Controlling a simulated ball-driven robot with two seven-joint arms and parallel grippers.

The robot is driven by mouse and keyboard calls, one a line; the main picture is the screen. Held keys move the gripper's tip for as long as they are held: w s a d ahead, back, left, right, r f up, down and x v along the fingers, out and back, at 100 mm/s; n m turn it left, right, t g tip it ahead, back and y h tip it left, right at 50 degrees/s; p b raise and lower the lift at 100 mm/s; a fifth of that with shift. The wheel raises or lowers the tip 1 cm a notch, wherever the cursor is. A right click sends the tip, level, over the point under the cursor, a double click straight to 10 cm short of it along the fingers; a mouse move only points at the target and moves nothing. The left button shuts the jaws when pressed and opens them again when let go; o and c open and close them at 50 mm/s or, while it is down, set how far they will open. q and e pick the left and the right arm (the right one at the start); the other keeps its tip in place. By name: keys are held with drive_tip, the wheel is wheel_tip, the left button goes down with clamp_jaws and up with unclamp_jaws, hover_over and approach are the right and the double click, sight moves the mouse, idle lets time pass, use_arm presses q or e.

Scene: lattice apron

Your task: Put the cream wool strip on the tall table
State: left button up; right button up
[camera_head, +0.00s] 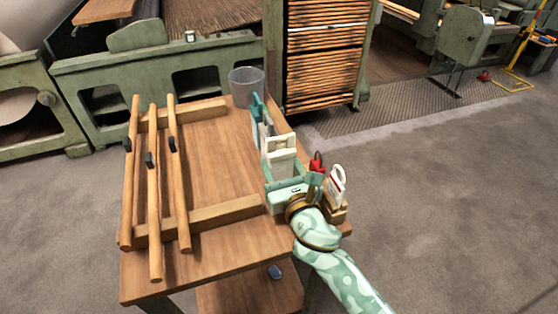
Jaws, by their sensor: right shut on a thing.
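My right gripper (280,168) reaches in from the lower right over the right edge of the wooden table (215,160). It is shut on a pale piece that looks like the cream wool strip (279,146). The fingertips are hard to make out against it. Whether the strip touches the tabletop I cannot tell. The table is tall, with a lower shelf (250,295). My left gripper is out of view.
Three wooden rods lie across two wooden bars (205,219) on the table's left. A grey bucket (246,82) stands at the back corner. Teal piece (257,108), red padlock (317,163) and white tag (337,181) are near my gripper. The middle tabletop is clear.

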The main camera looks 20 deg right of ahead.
drive_tip(key=shift+f, duration=0.35)
drive_tip(key=shift+r, duration=0.1)
drive_tip(key=o, duration=1)
drive_tip(key=shift+o, duration=0.2)
drive_tip(key=shift+s, duration=0.1)
